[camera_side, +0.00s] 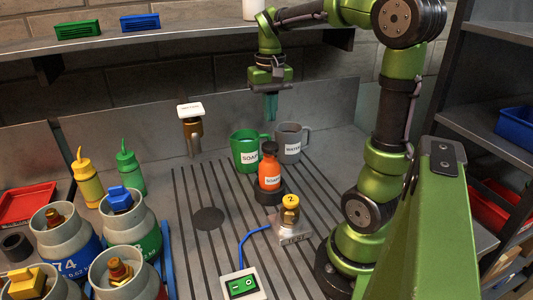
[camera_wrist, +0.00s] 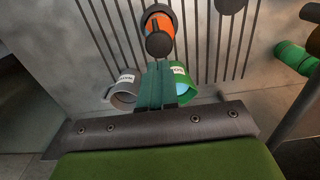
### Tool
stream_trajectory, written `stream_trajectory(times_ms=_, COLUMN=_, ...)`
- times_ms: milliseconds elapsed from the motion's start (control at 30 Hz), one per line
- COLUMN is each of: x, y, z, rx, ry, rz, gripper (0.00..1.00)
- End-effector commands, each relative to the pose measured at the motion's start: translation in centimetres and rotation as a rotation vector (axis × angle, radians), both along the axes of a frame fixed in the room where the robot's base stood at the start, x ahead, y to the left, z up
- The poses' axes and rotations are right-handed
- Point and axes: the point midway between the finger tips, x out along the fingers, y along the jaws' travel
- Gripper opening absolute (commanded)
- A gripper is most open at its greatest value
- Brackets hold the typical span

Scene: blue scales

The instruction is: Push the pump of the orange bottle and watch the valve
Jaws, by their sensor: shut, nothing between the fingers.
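The orange bottle (camera_side: 270,174) with a black pump top stands upright on a dark round base in the side view. It also shows at the top of the wrist view (camera_wrist: 160,24), where its dark top faces me. My gripper (camera_side: 270,116) is shut and empty, pointing down in the air above and behind the bottle, apart from it. Its closed fingers also show in the wrist view (camera_wrist: 154,88). A brass valve-like piece (camera_side: 290,207) with a yellow marked label stands on a small metal block right of the bottle. I cannot tell whether it is the task's valve.
A green mug (camera_side: 245,150) and a grey mug (camera_side: 289,143) stand behind the bottle. A tap (camera_side: 193,131) is at the back wall. Gas cylinders (camera_side: 134,222) and squeeze bottles (camera_side: 88,183) stand left.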

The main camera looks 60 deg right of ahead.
Motion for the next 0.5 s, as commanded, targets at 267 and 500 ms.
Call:
stream_trajectory(times_ms=267, x=0.0, y=0.1, z=-5.2, rx=0.002, ry=0.002, rz=0.0, gripper=0.0)
stream_trajectory(times_ms=500, x=0.0, y=0.0, z=-6.9, rx=0.001, ry=0.001, rz=0.0, gripper=0.0)
